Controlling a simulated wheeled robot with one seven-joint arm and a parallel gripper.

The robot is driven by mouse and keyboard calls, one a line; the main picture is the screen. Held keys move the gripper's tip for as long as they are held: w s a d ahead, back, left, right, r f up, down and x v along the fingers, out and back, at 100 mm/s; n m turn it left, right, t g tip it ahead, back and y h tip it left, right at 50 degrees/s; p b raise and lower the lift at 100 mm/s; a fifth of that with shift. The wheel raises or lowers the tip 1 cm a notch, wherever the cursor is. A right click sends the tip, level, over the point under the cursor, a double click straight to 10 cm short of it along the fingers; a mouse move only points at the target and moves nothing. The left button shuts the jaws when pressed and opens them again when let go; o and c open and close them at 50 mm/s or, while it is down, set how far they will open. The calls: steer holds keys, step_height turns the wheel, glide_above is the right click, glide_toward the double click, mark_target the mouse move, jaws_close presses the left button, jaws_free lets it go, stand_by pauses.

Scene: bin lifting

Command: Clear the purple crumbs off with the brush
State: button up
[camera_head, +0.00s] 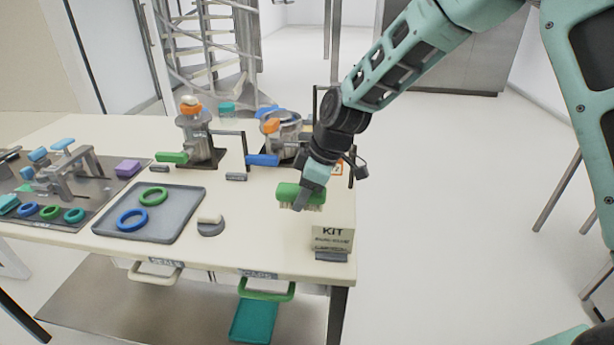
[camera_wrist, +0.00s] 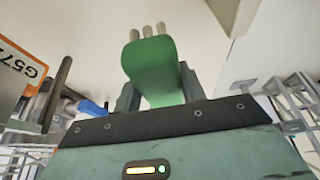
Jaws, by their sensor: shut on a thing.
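My gripper (camera_head: 303,196) is shut on a green brush (camera_head: 288,191) with pale bristles, over the right end of the cream table (camera_head: 262,235). In the head view the bristles point down, close to the tabletop; I cannot tell whether they touch it. In the wrist view the green brush body (camera_wrist: 153,68) sits between the dark fingers of my gripper (camera_wrist: 158,88), with the bristles (camera_wrist: 148,33) showing beyond it. I cannot make out any purple crumbs in either view.
A small sign marked KIT (camera_head: 332,238) stands just right of the brush near the table's front corner. A grey tray (camera_head: 178,217) with blue and green rings lies left. Two metal devices with coloured handles, one here (camera_head: 197,140), stand behind. A purple block (camera_head: 128,167) lies far left.

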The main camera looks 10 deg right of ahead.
steer(key=shift+r+p, duration=0.45)
steer(key=shift+r, duration=0.55)
